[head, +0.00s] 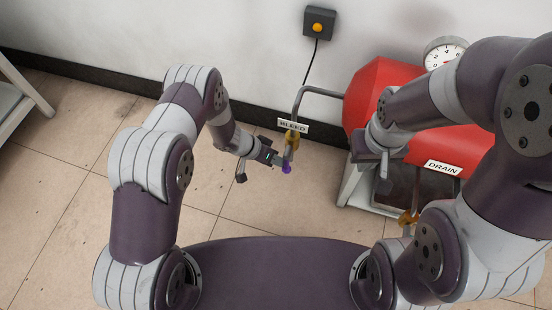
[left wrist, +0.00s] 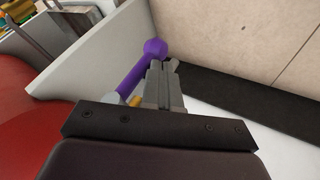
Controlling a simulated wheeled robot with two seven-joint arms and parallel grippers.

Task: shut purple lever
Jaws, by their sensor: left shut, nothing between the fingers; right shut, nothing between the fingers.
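The purple lever (head: 286,168) hangs below the brass valve (head: 291,138) under the BLEED label in the head view. In the left wrist view the purple lever (left wrist: 140,70) is a rod with a round knob at its end, beside the fingers. My left gripper (head: 272,158) is shut and empty, close to the lever; I cannot tell whether they touch. Its fingers (left wrist: 163,82) show together in the left wrist view. My right gripper (head: 377,170) is in front of the red tank, away from the purple lever, with its fingers partly hidden by its own arm.
A red tank (head: 372,82) on a white stand is at the right, with a gauge (head: 444,52) and a DRAIN label (head: 442,168). A grey pipe (head: 318,90) runs from the tank to the bleed valve.

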